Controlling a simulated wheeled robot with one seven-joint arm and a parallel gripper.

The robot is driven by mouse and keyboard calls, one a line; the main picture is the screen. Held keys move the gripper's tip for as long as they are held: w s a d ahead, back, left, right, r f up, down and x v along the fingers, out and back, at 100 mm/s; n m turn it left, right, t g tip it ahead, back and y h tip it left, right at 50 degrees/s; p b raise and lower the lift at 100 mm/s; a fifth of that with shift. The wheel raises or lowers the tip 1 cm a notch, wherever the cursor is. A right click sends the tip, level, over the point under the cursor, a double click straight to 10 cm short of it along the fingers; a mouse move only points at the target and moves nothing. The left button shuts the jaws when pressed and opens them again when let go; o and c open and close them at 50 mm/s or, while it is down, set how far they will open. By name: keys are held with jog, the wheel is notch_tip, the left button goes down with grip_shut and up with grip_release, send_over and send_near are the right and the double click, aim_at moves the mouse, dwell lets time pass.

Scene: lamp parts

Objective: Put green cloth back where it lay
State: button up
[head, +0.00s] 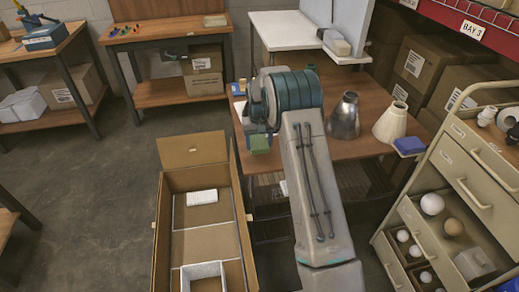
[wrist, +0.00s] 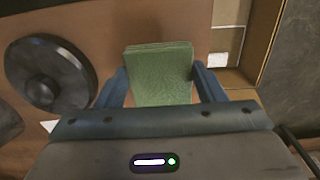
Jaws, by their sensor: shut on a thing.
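The green cloth (wrist: 160,72) is a folded, flat block, held between the two fingers of my gripper (wrist: 162,88) in the wrist view. My gripper is shut on it. In the head view the cloth (head: 260,143) hangs below my gripper (head: 259,130), near the left end of the wooden table (head: 350,149). My arm hides much of that table end. The cloth appears raised above what lies below; the height is hard to tell.
A round black base (wrist: 55,75) is left of the cloth. An open carton (head: 165,225) stands left; a drawer cabinet (head: 467,180) stands right.

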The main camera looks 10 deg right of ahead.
aim_at(259, 144)
jog(key=shift+f, duration=2.15)
jog(key=o, duration=0.9)
notch_tip(259, 144, up, 12)
jog(key=shift+s+d+r, duration=0.1)
jog(key=shift+r, duration=0.15)
jog(key=s+r+t, duration=0.1)
jog(key=s+r, duration=0.6)
jog(key=s, duration=0.2)
jog(key=s+r+t, duration=0.1)
jog(key=s+r, duration=0.5)
jog(key=s, duration=0.3)
jog(key=shift+t, duration=0.4)
jog(key=s, duration=0.7)
jog(key=s+f, duration=0.1)
jog(key=s, duration=1.2)
jog(key=shift+s+f, duration=0.3)
